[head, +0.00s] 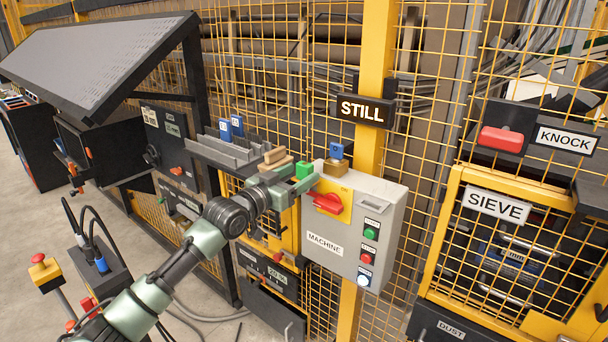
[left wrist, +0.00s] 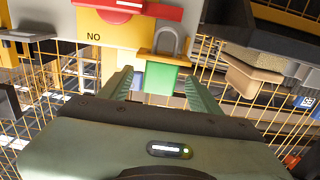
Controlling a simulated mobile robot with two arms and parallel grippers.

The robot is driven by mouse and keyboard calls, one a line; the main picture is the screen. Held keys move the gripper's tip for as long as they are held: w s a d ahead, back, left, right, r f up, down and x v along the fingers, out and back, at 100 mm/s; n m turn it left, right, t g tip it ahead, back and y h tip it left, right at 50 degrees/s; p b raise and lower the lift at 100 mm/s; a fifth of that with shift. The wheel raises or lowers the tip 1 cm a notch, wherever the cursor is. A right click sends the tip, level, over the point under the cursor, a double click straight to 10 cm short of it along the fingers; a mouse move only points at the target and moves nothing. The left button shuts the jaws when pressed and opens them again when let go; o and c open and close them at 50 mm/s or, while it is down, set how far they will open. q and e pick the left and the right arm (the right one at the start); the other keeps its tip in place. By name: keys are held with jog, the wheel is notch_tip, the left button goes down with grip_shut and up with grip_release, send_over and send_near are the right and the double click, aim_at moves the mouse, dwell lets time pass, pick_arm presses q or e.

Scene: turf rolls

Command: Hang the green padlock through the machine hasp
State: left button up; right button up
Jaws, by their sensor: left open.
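The green padlock (head: 304,169) is beside the upper left corner of the grey MACHINE box (head: 352,228). My left gripper (head: 304,181) is there, open, its fingers on either side of the padlock. In the left wrist view the green padlock body (left wrist: 161,79) sits between the open fingers of the left gripper (left wrist: 158,72). A brass-coloured bar, seemingly the hasp (left wrist: 160,56), crosses just above the body, and a grey shackle (left wrist: 168,38) shows above it. I cannot tell whether the shackle passes through the bar. My right gripper is not in view.
A red switch handle (head: 328,203) is close to the right of the gripper. A blue padlock (head: 336,151) stands behind the box top. Brown blocks (head: 275,158) and a grey tray (head: 228,150) lie left. Yellow mesh fence stands behind.

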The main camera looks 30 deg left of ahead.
pick_arm(q)
jog(key=shift+s+a+b, duration=0.2)
jog(key=shift+s+b, duration=0.35)
jog(key=shift+s, duration=1.95)
